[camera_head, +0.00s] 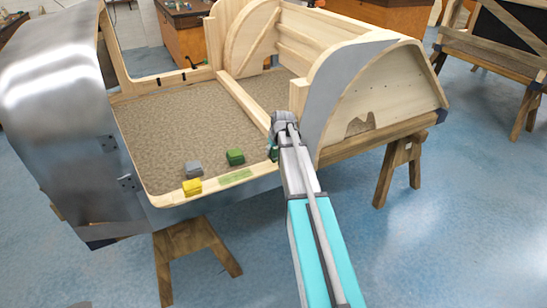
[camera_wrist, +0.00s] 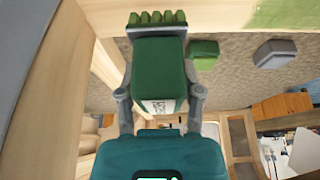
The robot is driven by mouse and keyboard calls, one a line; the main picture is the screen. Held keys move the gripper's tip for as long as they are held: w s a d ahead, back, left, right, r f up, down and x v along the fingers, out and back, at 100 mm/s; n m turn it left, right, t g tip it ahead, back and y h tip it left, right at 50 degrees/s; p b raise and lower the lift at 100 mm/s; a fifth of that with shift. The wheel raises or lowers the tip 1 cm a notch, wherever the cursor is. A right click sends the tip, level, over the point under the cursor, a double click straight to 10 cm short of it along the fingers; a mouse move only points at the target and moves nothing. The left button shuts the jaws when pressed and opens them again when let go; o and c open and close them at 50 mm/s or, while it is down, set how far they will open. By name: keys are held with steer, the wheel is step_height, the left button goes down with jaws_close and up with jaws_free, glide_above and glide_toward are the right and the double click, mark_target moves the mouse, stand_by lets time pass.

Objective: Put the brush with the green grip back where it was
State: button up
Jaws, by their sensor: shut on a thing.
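My gripper (camera_wrist: 160,93) is shut on a brush with a green grip (camera_wrist: 158,72). Its short green bristles show at the top of the wrist view, and a pale label shows on its side. In the head view my gripper (camera_head: 284,122) is at the right side of the car frame's floor, with a dark green bit of the held brush (camera_head: 273,152) beside it. A green strip (camera_head: 236,178) lies on the wooden front edge; it also shows in the wrist view (camera_wrist: 285,12).
On the carpeted floor (camera_head: 165,125) sit a green block (camera_head: 235,157) and a grey block (camera_head: 193,168). A yellow block (camera_head: 192,187) is at the front edge. A curved wooden side panel (camera_head: 390,90) stands close to the right of my gripper. Open carpet lies to the left.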

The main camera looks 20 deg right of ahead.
mark_target(273, 155)
steer(key=shift+w+d+f+b, duration=0.1)
steer(key=shift+w+f+b, duration=0.05)
steer(key=shift+f+b, duration=1.45)
steer(key=shift+f, duration=0.2)
steer(key=o, duration=1)
steer(key=shift+r, duration=0.1)
steer(key=p+v, duration=1.1)
steer(key=v, duration=0.1)
steer(key=shift+r, duration=0.1)
